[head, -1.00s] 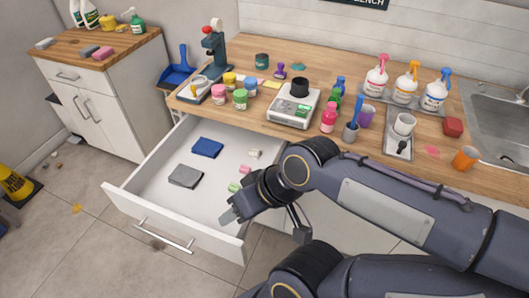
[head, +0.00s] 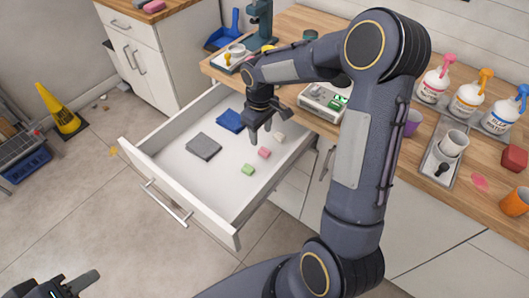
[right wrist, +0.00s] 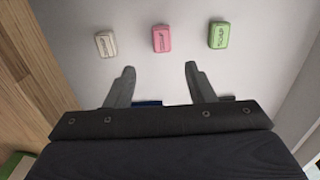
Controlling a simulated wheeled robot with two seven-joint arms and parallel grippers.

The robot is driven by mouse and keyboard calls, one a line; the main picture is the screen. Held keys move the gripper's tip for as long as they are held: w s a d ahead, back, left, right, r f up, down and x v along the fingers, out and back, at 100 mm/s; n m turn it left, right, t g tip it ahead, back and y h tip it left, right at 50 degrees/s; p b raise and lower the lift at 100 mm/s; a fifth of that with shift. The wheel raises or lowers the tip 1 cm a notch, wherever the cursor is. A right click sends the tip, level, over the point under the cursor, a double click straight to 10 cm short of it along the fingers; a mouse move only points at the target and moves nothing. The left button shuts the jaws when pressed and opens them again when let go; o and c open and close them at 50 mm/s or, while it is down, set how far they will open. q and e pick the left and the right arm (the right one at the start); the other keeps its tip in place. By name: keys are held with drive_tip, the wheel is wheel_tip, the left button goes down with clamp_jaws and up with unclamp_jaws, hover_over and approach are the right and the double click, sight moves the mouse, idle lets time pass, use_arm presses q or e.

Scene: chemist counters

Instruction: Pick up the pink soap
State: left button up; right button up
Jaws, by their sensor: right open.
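The pink soap (head: 264,153) lies on the floor of the open white drawer (head: 216,175), between a green soap (head: 248,169) and a cream soap (head: 279,137). In the right wrist view the pink soap (right wrist: 161,38) lies beyond the fingertips, roughly in line with the gap between them. My right gripper (head: 262,139) is open and empty above the drawer, close to the soaps; it also shows in the right wrist view (right wrist: 157,72). My left gripper (head: 84,282) shows at the bottom left, away from the drawer; its finger opening is unclear.
A grey cloth (head: 204,146) and a blue cloth (head: 230,121) lie in the drawer. The wooden counter (head: 400,165) behind it holds spray bottles and cups.

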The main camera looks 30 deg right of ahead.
sight(260, 148)
wheel_tip(260, 148, down, 6)
drive_tip(key=shift+a+f, duration=0.15)
drive_tip(key=shift+f, duration=0.05)
drive_tip(key=shift+s, duration=0.1)
drive_tip(key=shift+c, duration=0.3)
drive_tip(key=c, duration=1)
